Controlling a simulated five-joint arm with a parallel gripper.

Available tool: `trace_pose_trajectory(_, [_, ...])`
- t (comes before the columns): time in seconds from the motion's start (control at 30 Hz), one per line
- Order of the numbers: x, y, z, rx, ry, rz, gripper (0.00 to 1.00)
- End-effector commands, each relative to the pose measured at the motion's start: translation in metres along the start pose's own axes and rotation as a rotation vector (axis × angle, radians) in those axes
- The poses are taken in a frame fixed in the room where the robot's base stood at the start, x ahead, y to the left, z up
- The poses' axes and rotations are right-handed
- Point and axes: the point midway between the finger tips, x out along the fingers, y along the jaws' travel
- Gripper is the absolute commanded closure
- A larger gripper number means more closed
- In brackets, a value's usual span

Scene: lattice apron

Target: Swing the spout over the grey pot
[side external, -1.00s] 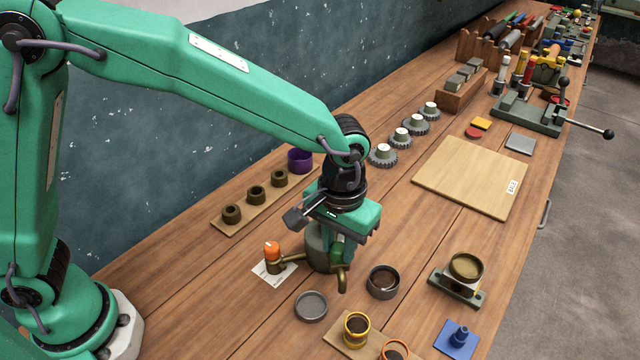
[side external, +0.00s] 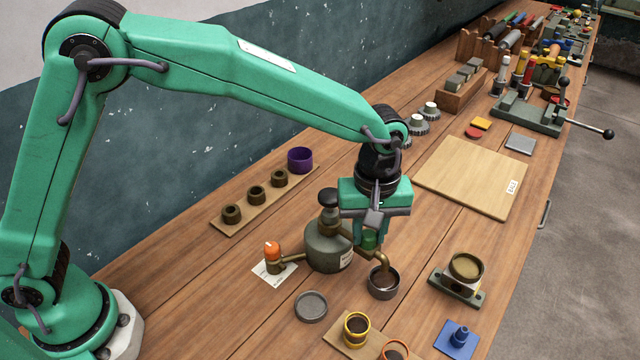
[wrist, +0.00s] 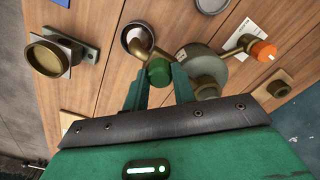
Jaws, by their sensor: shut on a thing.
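A brass spout (side external: 380,262) runs out from a grey-green canister (side external: 324,249) and bends down. Its end is over the grey pot (side external: 383,291), which stands upright on the bench with dark contents. In the wrist view the spout (wrist: 142,47) reaches across the rim of the grey pot (wrist: 124,31). My gripper (side external: 368,238) is shut on the green knob (side external: 371,243) on the spout. In the wrist view the green knob (wrist: 159,71) sits between my two fingers. The spout's very tip is partly lost against the dark inside of the pot.
An orange-topped tap (side external: 272,256) stands left of the canister on a white card. A shallow grey dish (side external: 311,306) lies left of the pot. A brass cup on a stand (side external: 466,268) is to its right.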

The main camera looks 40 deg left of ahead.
Motion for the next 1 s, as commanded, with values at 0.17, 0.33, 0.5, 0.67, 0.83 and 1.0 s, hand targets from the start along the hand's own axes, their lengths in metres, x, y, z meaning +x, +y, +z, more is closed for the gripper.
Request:
trace_pose_trajectory(0.17, [-0.0014, 0.0046, -0.0048, -0.063, 0.001, 0.004, 1.00])
trace_pose_trajectory(0.33, [-0.0016, 0.0059, -0.0063, -0.086, 0.001, 0.005, 1.00])
trace_pose_trajectory(0.5, [-0.0017, 0.0062, -0.0068, -0.088, 0.001, 0.006, 1.00])
trace_pose_trajectory(0.67, [-0.0018, 0.0065, -0.0072, -0.088, 0.002, 0.008, 0.72])
trace_pose_trajectory(0.83, [-0.0014, 0.0061, -0.0068, -0.087, 0.001, 0.006, 0.51])
trace_pose_trajectory(1.0, [-0.0008, 0.0056, -0.0062, -0.086, 0.001, 0.003, 0.51])
